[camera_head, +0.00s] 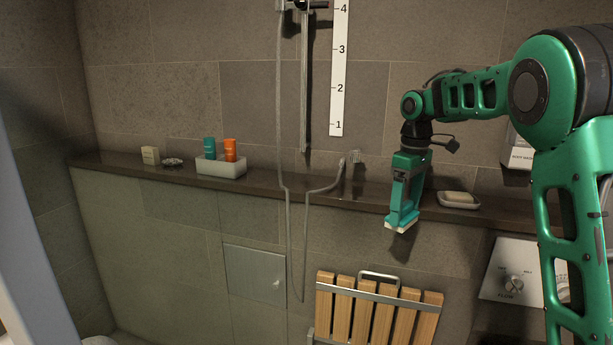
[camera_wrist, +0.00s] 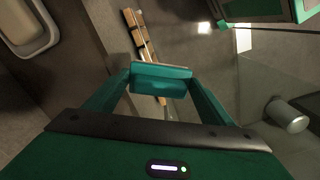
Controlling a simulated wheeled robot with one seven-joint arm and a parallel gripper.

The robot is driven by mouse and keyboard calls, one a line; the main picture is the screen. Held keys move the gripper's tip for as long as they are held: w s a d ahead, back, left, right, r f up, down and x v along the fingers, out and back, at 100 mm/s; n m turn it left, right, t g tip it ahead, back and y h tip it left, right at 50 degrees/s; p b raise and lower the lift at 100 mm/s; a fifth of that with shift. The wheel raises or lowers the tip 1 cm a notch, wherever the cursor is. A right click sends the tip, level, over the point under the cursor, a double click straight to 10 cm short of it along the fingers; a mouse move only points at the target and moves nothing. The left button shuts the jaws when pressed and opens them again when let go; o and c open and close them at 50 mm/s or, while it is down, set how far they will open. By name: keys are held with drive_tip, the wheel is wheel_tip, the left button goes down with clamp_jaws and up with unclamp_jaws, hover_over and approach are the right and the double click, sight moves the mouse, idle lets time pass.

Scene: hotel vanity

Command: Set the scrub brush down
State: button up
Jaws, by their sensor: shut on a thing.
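My gripper (camera_head: 406,190) points down just in front of the shelf's front edge, left of the soap dish. It is shut on the scrub brush (camera_head: 401,222), a teal block with a pale underside that faces down. The brush appears held in the air, near the shelf's front face; whether it touches the shelf cannot be told. In the wrist view the brush (camera_wrist: 160,80) spans the space between the two fingertips of my gripper (camera_wrist: 160,76). Its bristles are mostly hidden there.
The dark shelf (camera_head: 270,183) holds a white tray (camera_head: 221,168) with a teal bottle (camera_head: 209,148) and an orange bottle (camera_head: 230,150), a small box (camera_head: 150,155) and a soap dish (camera_head: 458,201). A hose (camera_head: 288,230) hangs mid-shelf. A slatted wooden seat (camera_head: 378,310) is below.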

drive_tip(key=s+d+f+m, duration=0.1)
drive_tip(key=d+f+m, duration=0.1)
drive_tip(key=f, duration=0.9)
drive_tip(key=s+d+f+m, duration=0.2)
drive_tip(key=f+m, duration=0.2)
drive_tip(key=f, duration=0.8)
drive_tip(key=s+d+f+m, duration=0.1)
drive_tip(key=d+f+m, duration=0.1)
drive_tip(key=f, duration=0.9)
drive_tip(key=shift+s+d+f+m, duration=0.25)
drive_tip(key=shift+d+f+m, duration=0.1)
drive_tip(key=shift+m, duration=0.25)
drive_tip(key=shift+r, duration=0.1)
